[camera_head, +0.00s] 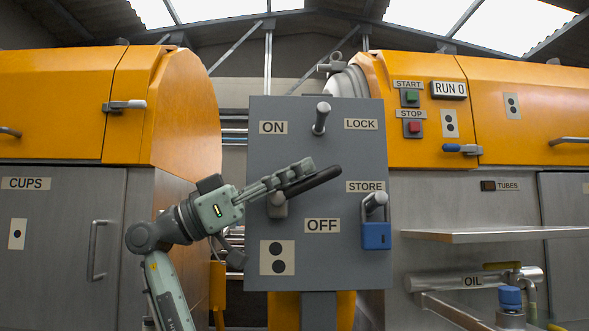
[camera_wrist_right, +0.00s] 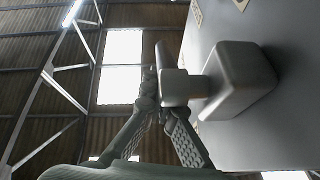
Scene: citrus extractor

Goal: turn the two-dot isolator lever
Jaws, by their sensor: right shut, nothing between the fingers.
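The grey isolator panel (camera_head: 350,270) carries a two-dot plate (camera_head: 277,257) at its lower left. The isolator lever (camera_head: 318,181) has a dark bar handle that slopes up to the right from its hub (camera_head: 277,206), its tip between the LOCK and STORE labels. My right gripper (camera_head: 303,167) is shut and empty, its fingers along the upper side of the handle. In the right wrist view the shut fingertips (camera_wrist_right: 160,100) are beside the lever (camera_wrist_right: 183,86), very close to it; I cannot tell whether they touch. My left gripper is not in view.
A peg (camera_head: 321,117) sticks out between ON and LOCK. A blue padlock (camera_head: 376,236) hangs under STORE. The OFF label (camera_head: 322,226) is below the handle. A steel shelf (camera_head: 490,235) and an orange machine with START and STOP buttons stand at right.

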